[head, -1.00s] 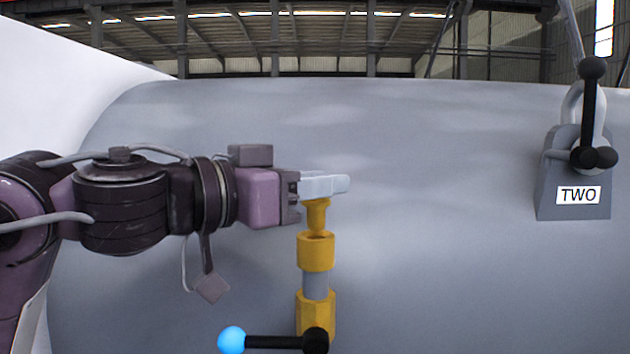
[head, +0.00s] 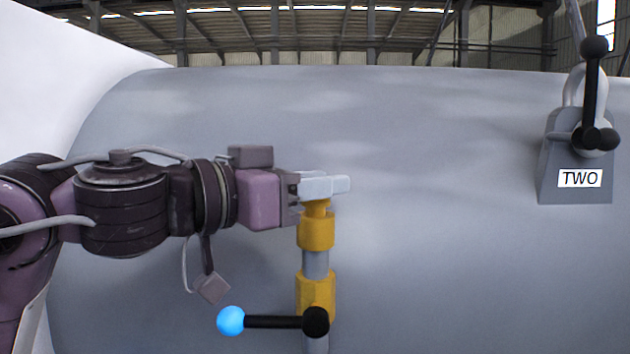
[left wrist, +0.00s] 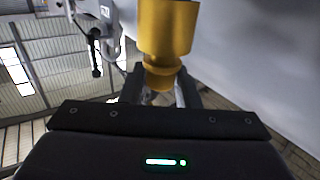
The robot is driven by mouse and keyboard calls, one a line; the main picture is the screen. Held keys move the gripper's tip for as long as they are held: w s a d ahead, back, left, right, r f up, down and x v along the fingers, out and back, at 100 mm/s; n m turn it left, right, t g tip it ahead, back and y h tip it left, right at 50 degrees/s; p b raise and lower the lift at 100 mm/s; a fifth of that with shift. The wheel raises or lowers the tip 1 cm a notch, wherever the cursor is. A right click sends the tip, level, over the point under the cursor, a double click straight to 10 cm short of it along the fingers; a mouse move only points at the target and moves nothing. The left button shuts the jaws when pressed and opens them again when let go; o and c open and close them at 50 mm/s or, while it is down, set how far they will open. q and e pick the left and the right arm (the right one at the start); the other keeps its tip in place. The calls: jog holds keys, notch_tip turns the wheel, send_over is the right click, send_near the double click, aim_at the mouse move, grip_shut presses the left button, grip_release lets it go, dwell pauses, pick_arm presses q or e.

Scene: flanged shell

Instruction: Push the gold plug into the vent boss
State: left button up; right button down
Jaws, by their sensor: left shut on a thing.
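The gold plug (head: 318,208) stands upright at the top of the vent boss, a gold collar (head: 316,233) on a grey pipe. Only a short part of the plug shows between my fingers and the collar; its lower end is hidden inside or behind the collar. My left gripper (head: 325,187) is shut on the plug's top, coming in level from the left. In the left wrist view the collar (left wrist: 168,25) is at the top and the plug (left wrist: 160,75) runs from it into my fingers (left wrist: 160,98). My right gripper is out of view.
Below the collar, a gold fitting (head: 316,290) carries a black lever (head: 275,322) with a blue ball end pointing left. A grey block marked TWO (head: 577,185) with a black handle stands at right. The large grey shell (head: 450,230) is otherwise clear between them.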

pick_arm(q)
jog(key=shift+f+b, duration=0.4)
jog(key=shift+f, duration=0.2)
jog(key=o, duration=1)
jog(key=shift+r, duration=0.1)
jog(key=shift+a, duration=0.1)
jog(key=shift+s+a+b, duration=0.25)
jog(key=shift+a+b, duration=0.05)
jog(key=b+v, duration=0.2)
jog(key=v, duration=0.5)
jog(key=shift+d+b, duration=0.1)
jog(key=shift+b, duration=0.25)
